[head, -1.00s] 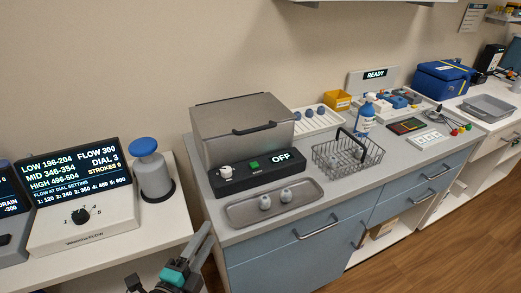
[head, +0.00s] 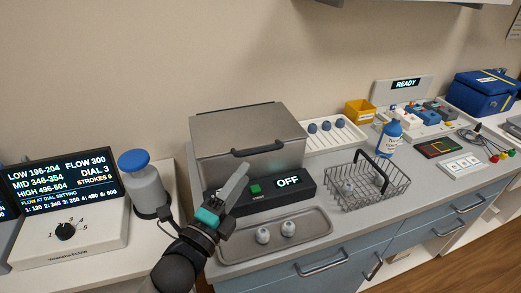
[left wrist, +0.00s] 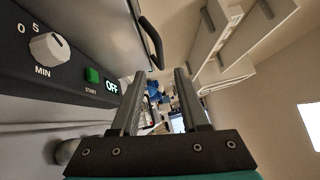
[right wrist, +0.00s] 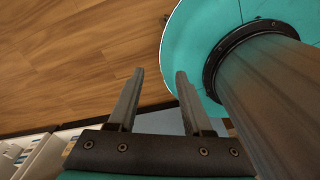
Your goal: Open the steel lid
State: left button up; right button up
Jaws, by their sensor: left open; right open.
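The steel lid (head: 240,125) is shut on top of the box with the dark control panel (head: 306,188), which reads OFF. The lid's black handle (head: 258,150) runs along its front face. My left gripper (head: 238,180) is open and empty in front of the panel, below and left of the handle. In the left wrist view the handle (left wrist: 152,42) lies just beyond the open fingers (left wrist: 157,75), and the lid is at the upper left. My right gripper (right wrist: 152,75) is open and empty over the floor and shows only in the right wrist view.
A steel tray (head: 242,252) with two small grey pieces lies in front of the box. A wire basket (head: 350,200) stands to its right, with a blue bottle (head: 388,138) behind. A blue-capped cylinder (head: 145,185) stands on the left.

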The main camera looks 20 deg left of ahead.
aim_at(260, 151)
pick_arm(q)
jog(key=shift+x, duration=4.6)
pick_arm(e)
jog(key=shift+w+d+f, duration=0.15)
jog(key=shift+w+d, duration=0.2)
jog(key=shift+w, duration=0.35)
pick_arm(q)
grip_shut()
